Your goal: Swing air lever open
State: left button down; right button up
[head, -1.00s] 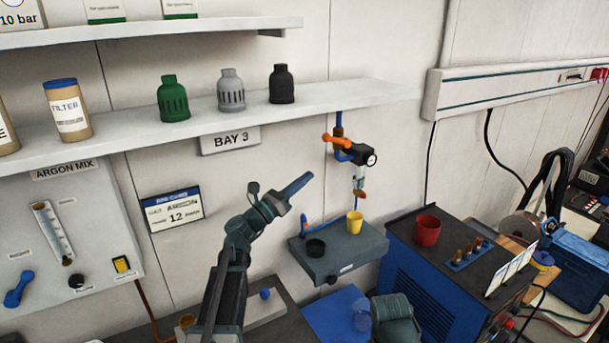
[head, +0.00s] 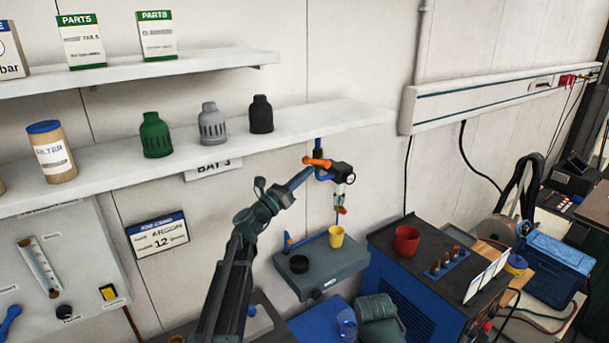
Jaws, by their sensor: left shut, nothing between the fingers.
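The orange air lever (head: 317,162) sits on the blue pipe under the right part of the lower shelf. It lies roughly crosswise to the pipe, its handle pointing left. Beside it is a black regulator with a round gauge (head: 351,178). My left gripper (head: 302,177) reaches up from below, its blue fingers shut and empty. In the picture its tip is right by the lever's left end and partly in front of the pipe. I cannot tell whether it touches the lever.
The lower shelf (head: 340,112) with green, grey and black caps overhangs close above. A blue welder (head: 390,290) with a red cup (head: 406,240) stands to the right.

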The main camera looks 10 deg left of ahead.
aim_at(306, 160)
pick_arm(q)
jog(key=shift+r+p, duration=0.45)
jog(key=shift+p, duration=0.05)
dwell(0.5)
jog(key=shift+w+r+p, duration=0.1)
jog(key=shift+r+p, duration=0.7)
jog(key=shift+w+d+r+p, duration=0.1)
jog(key=shift+d+r+p, duration=0.05)
jog(key=shift+r+p, duration=0.3)
jog(key=shift+w+d+r+p, duration=0.1)
jog(key=shift+r+p, duration=0.35)
jog(key=shift+w+d+r+p, duration=0.3)
jog(key=shift+w+r+p, duration=0.05)
jog(key=shift+r+p, duration=0.2)
jog(key=shift+w+d+r+p, duration=0.15)
jog(key=shift+d+r+p, duration=0.05)
jog(key=shift+r+p, duration=0.2)
jog(key=shift+w+d+r+p, duration=0.15)
jog(key=shift+r+p, duration=0.15)
jog(key=shift+r, duration=0.05)
jog(key=shift+p+x, duration=0.45)
jog(key=shift+x, duration=0.4)
jog(key=shift+d+r, duration=0.2)
jog(key=shift+r, duration=0.1)
jog(key=shift+w, duration=0.1)
